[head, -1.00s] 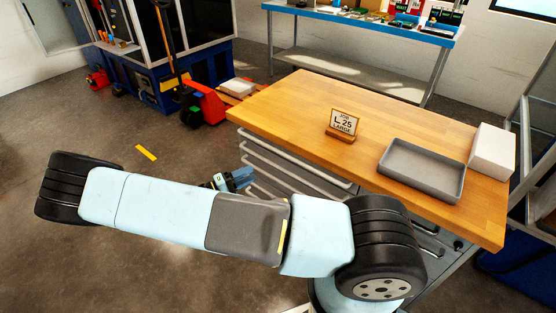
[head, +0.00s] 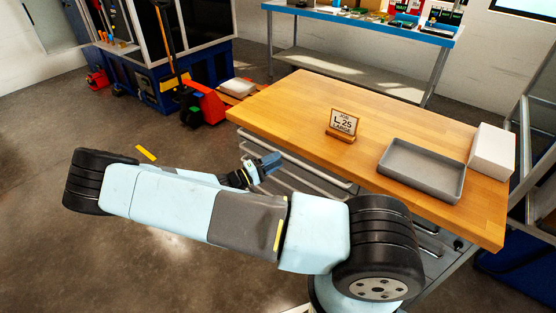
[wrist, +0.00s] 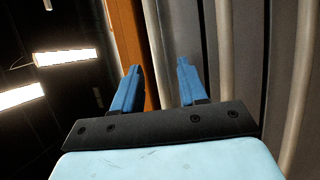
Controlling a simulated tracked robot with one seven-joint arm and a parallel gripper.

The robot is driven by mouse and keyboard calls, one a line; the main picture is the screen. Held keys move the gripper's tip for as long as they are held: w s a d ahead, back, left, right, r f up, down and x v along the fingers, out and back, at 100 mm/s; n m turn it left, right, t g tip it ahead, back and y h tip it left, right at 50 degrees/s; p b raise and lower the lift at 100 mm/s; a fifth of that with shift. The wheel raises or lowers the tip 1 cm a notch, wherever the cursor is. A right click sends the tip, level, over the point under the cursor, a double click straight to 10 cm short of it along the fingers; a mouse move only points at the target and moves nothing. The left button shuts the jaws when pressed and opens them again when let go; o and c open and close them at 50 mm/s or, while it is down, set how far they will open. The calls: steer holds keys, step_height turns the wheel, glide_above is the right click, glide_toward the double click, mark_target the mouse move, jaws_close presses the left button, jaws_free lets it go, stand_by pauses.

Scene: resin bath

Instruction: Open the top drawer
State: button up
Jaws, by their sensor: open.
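The grey drawer cabinet stands under the wooden worktop, with long pale bar handles on its front. The top drawer's handle (head: 318,169) runs just below the worktop edge, and the drawer looks shut. My gripper (head: 268,162) has blue fingers and is at the cabinet front, near the left part of that handle. In the wrist view my gripper (wrist: 159,68) is open and empty. A pale bar, seemingly the top handle (wrist: 154,40), shows in the gap between its fingers. I cannot tell how far beyond the fingertips it is. My arm hides the lower drawers' left part.
The wooden worktop (head: 290,110) carries a sign (head: 343,124), a grey tray (head: 425,170) and a white block (head: 491,150). A red pallet jack (head: 203,103) stands behind at left.

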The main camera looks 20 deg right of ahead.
steer(key=shift+x, duration=1.1)
steer(key=shift+c, duration=0.2)
jaws_close()
steer(key=shift+f, duration=0.1)
